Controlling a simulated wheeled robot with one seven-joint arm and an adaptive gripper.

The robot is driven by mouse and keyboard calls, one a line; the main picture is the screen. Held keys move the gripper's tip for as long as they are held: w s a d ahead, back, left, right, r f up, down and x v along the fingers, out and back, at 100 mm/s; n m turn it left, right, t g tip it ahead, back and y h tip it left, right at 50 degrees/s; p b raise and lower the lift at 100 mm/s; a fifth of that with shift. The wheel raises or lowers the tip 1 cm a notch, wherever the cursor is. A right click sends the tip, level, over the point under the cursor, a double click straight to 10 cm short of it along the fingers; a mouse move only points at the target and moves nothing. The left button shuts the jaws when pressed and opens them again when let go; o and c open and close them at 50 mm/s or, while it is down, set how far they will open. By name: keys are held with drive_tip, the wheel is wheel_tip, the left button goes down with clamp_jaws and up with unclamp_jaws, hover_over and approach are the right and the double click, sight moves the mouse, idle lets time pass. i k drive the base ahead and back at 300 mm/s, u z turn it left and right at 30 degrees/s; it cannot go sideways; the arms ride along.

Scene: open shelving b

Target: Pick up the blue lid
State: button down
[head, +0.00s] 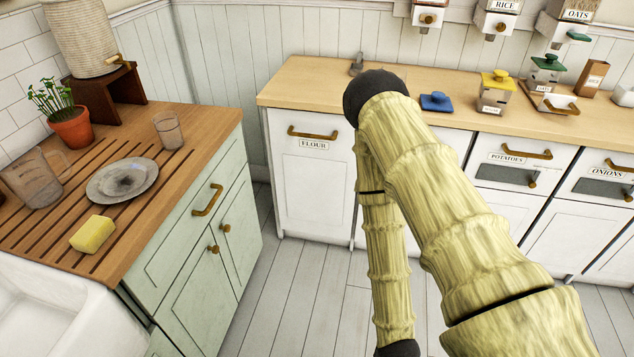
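The blue lid (436,103) is a small flat square piece with a knob on top. It lies on the wooden counter (305,88) at the back, just right of my arm's black elbow joint. It is fully visible, and nothing holds it. My arm reaches up from the lower right to that joint, then folds back down towards the bottom edge. My gripper is not in the picture, so whether it is open or shut does not show.
A yellow-lidded canister (494,92) and a green-lidded canister (543,73) stand right of the lid. A small grey object (357,63) is behind the elbow. At left, a side counter holds a plate (122,180), glass (168,130), sponge (92,234) and plant pot (72,128).

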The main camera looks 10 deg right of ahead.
sight(437, 100)
drive_tip(key=z, duration=0.65)
drive_tip(key=i, duration=1.35)
drive_tip(key=z, duration=0.3)
